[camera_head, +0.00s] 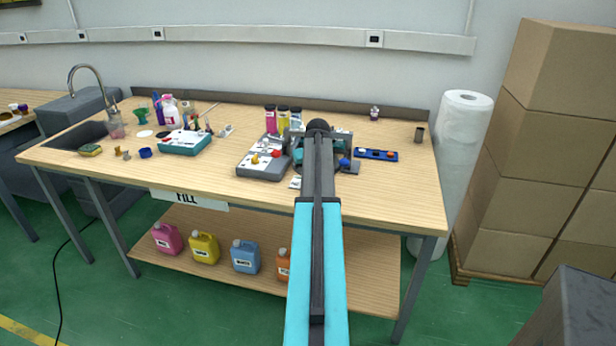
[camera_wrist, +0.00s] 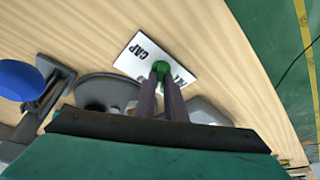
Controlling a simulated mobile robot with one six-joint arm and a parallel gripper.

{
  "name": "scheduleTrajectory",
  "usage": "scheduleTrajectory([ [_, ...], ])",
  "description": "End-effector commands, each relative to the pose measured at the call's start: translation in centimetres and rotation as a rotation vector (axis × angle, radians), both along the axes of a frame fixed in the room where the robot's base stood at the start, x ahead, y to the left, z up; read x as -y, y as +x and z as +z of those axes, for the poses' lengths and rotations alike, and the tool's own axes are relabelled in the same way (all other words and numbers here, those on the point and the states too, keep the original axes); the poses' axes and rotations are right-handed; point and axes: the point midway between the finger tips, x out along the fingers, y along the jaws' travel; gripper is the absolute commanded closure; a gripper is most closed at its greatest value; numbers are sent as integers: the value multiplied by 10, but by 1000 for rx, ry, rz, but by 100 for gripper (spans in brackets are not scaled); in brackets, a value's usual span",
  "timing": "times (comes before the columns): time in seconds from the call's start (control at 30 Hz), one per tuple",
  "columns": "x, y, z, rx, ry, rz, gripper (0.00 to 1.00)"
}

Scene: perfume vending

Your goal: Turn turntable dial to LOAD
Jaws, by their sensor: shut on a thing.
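A small green dial knob (camera_wrist: 161,67) shows in the wrist view over a white label card (camera_wrist: 135,52). The card reads CAP on one side, and its other lettering is partly covered. My gripper (camera_wrist: 160,75) has its two narrow fingers closed on the green knob. A dark grey round turntable (camera_wrist: 88,92) lies just left of the fingers. In the head view my arm reaches over the table to the filling station, and my gripper and the dial are hidden behind it. The corner of the white card (camera_head: 295,182) shows left of my arm. I cannot read the dial's pointer.
A grey control box (camera_head: 262,168) with yellow and red knobs stands left of my arm. Several bottles (camera_head: 270,118) stand behind it. A blue knob (camera_wrist: 18,80) is left of the turntable. A blue tray (camera_head: 376,154) lies to the right. The table's front right is bare.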

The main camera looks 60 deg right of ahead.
Motion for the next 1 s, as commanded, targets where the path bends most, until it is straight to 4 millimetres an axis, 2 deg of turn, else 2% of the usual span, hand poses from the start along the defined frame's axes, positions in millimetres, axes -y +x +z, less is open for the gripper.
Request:
scheduleTrajectory([
  [0.6, -3, 4, 1, 0, 1, -458, 100],
  [1.0, -4, 5, 0, 0, 2, -590, 100],
])
